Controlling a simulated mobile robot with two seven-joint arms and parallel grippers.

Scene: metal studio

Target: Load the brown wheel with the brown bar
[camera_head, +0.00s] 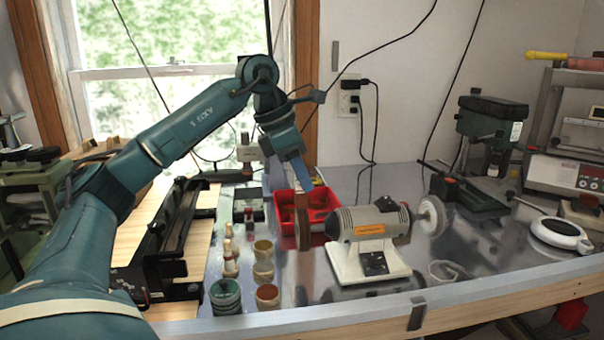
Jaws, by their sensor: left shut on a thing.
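The brown wheel (304,236) is the thin disc on the left end of the grey bench buffer (368,222), seen nearly edge-on. My left gripper (301,182) reaches down from above, just over the wheel's top. It is shut on the brown bar (301,201), which is small, partly covered by the fingers and hard to separate from the wheel by colour. I cannot tell whether the bar touches the wheel. My right gripper is not in view.
A red bin (320,202) stands behind the brown wheel. A white wheel (432,216) is on the buffer's right end. Several small jars, including a green one (225,296), stand front left. A drill press (488,130) and a round white device (560,234) stand right.

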